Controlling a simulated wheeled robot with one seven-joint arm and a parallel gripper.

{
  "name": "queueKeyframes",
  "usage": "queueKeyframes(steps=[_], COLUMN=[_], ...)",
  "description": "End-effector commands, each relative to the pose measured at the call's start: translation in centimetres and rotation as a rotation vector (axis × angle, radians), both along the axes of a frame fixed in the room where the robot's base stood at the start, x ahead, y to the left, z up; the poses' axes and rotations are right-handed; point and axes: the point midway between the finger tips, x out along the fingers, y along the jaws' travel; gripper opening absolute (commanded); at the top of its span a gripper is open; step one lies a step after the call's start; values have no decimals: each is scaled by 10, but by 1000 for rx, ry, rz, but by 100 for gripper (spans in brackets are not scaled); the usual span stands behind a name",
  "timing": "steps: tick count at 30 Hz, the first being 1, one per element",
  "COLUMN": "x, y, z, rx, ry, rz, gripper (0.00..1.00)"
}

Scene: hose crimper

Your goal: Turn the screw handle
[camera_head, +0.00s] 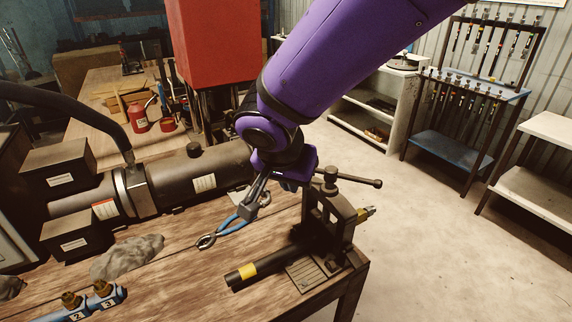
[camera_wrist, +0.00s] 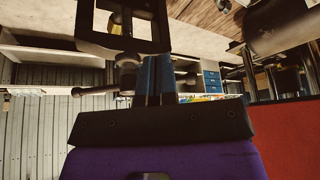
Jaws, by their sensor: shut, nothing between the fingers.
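The screw handle (camera_head: 355,180) is a dark bar through a round knob on top of the black hose crimper (camera_head: 335,215), at the right end of the wooden table. The bar points to the right in the head view. In the wrist view the screw handle (camera_wrist: 95,90) shows left of the fingers, with the crimper's frame (camera_wrist: 150,35) above it.
A dark hose piece with a yellow band (camera_head: 248,270) runs into the crimper. A large black cylinder (camera_head: 205,180) lies behind to the left. A grey rag (camera_head: 128,257) is at left. The floor right of the table is clear.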

Motion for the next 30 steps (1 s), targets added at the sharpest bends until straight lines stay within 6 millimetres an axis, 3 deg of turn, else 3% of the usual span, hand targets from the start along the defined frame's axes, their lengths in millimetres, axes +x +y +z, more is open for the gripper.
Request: queueKeyframes(steps=[9, 24, 30], x=[34, 40, 52], y=[-12, -13, -13], z=[4, 5, 5], rx=[1, 0, -3], ry=[-1, -1, -3], rz=[-2, -11, -177], gripper=[0, 0, 0])
